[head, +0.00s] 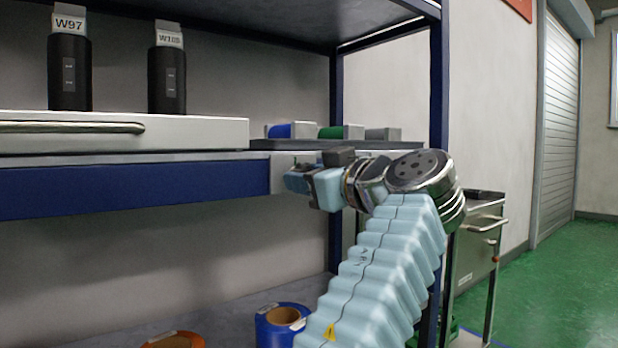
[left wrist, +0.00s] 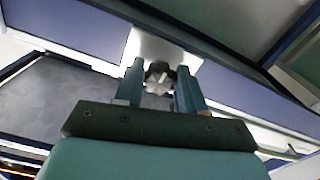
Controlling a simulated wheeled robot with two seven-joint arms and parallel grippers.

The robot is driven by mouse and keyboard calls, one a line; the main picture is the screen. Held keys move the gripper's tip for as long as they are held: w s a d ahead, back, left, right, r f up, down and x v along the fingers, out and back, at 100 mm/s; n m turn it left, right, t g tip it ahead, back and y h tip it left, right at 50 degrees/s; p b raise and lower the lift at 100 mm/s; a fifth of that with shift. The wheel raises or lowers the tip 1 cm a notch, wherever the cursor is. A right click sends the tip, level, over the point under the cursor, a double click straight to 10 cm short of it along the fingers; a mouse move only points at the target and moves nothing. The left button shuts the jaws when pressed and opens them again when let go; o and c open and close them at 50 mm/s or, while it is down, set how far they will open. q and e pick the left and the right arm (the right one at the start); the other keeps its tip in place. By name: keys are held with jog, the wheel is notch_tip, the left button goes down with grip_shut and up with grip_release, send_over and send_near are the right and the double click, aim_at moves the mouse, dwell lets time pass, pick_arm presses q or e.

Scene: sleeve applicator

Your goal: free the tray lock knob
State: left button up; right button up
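The tray lock knob (left wrist: 158,75) is a round dark grey piece with a pale bar across it, on a pale plate in the left wrist view. My left gripper (left wrist: 160,66) has one finger on each side of it. The fingertips lie close to the knob's sides, and I cannot tell whether they touch it. In the head view my left gripper (head: 300,182) is in front of the pale shelf edge, and the knob is hidden there. My right gripper is in neither view.
A pale drawer (head: 200,133) with a bar handle carries two dark canisters, W97 (head: 70,72) and a second one (head: 167,80). Blue, green and grey spools (head: 330,132) lie on a tray to the right. A blue post (head: 438,80) stands close behind my arm. Rolls (head: 283,325) sit below.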

pick_arm(q)
jog(key=o, duration=0.4)
jog(key=v, duration=1.4)
